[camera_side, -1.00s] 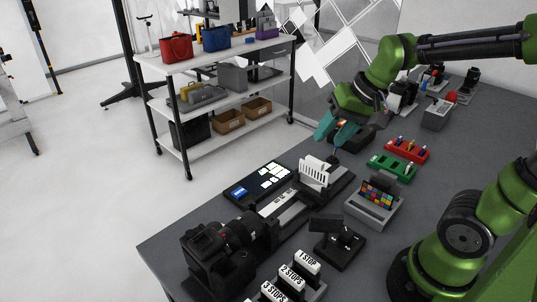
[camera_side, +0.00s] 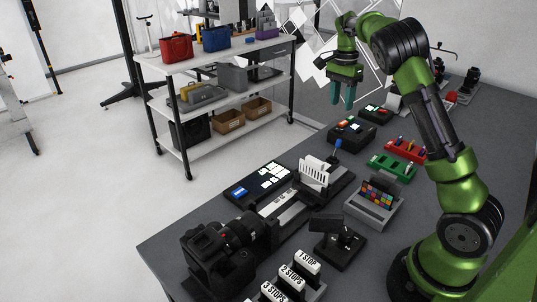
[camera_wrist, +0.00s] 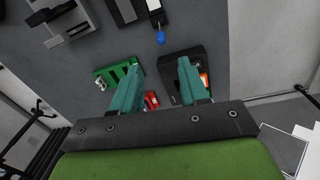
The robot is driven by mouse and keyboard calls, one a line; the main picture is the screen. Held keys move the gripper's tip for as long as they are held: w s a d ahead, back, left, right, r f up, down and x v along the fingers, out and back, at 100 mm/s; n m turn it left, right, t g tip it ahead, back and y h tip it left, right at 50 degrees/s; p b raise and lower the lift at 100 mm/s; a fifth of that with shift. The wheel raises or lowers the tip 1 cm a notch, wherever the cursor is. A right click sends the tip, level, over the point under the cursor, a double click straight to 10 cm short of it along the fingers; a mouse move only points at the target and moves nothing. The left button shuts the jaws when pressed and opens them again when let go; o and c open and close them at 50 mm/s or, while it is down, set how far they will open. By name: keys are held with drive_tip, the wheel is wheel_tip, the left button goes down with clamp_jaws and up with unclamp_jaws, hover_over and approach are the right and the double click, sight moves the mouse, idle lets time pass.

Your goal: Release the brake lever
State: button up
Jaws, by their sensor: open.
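A small lever with a blue knob (camera_side: 337,144), which looks like the brake lever, stands at the back end of the slide mechanism (camera_side: 330,185) that carries a white slotted piece. The knob also shows in the wrist view (camera_wrist: 161,38), at top centre, beyond my fingertips. My gripper (camera_side: 343,104) is raised above the far part of the table, fingers pointing down. It is well above the knob and apart from it. In the wrist view, my two teal fingers (camera_wrist: 158,66) are spread with nothing between them.
A black box with buttons (camera_side: 350,132) stands right behind the lever. A green rack (camera_side: 392,167) and a red rack (camera_side: 404,149) are to its right. A colour chart holder (camera_side: 373,204), a camera (camera_side: 218,255) and a lit panel (camera_side: 258,184) are nearer. A shelf (camera_side: 215,105) stands beyond the table.

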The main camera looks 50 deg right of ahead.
sight(338, 142)
drive_tip(key=f, duration=1)
drive_tip(key=s+f, duration=0.1)
drive_tip(key=f, duration=0.5)
drive_tip(key=shift+a, duration=0.1)
